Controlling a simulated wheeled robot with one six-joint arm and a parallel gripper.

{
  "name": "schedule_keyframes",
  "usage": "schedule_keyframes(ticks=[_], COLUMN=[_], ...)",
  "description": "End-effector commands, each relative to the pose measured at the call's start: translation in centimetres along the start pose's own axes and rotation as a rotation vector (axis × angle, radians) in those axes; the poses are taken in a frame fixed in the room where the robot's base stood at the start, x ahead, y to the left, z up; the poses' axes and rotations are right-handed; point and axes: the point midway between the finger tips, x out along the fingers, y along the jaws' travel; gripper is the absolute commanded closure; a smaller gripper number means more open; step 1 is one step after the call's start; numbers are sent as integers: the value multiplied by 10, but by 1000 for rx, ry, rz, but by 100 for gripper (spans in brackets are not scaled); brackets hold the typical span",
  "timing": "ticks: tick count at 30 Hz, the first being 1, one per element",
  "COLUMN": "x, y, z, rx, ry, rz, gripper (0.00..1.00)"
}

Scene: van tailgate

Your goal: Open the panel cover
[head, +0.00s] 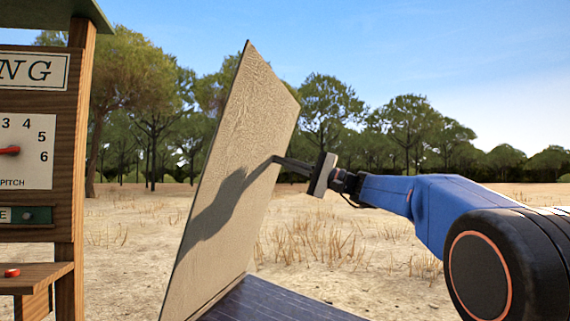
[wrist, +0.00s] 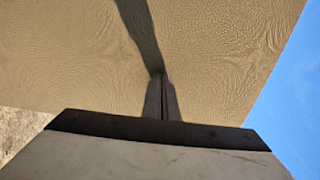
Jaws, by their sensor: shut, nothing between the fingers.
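The panel cover (head: 240,140) is a flat beige board in the middle of the head view. It stands up steeply, tilted, with its lower edge by a dark blue solar panel (head: 275,302). My gripper (head: 278,160) is shut and empty, with its fingertips at the cover's right-hand face. In the wrist view the cover (wrist: 215,60) fills most of the picture, and the shut fingers (wrist: 160,78) point at it. The fingertips meet their own shadow there, so they touch the cover or are very close to it.
A wooden board (head: 65,130) with a pitch dial (head: 22,150), a green switch plate (head: 30,215) and a shelf with a red button (head: 12,272) stands at the left. Open dry ground (head: 340,250) lies behind, with trees beyond.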

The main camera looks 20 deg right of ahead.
Motion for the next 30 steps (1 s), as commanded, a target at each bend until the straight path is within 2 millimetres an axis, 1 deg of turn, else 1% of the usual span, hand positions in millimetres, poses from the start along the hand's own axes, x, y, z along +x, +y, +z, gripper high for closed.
schedule_keyframes(ticks=[5, 8, 11, 16, 21, 28, 30], x=[10, 23, 41, 83, 123, 167, 178], y=[-1, -2, -2, 0, 8, 21, 25], z=[1, 0, 1, 1, 1, 0, 1], rx=[-1, -1, -3, -4, -3, -3, 0], ry=[-3, -3, -4, -5, -4, -3, -3], rz=[21, 51, 94, 193, 294, 405, 401], gripper=[100, 100, 100, 100, 100, 100, 100])
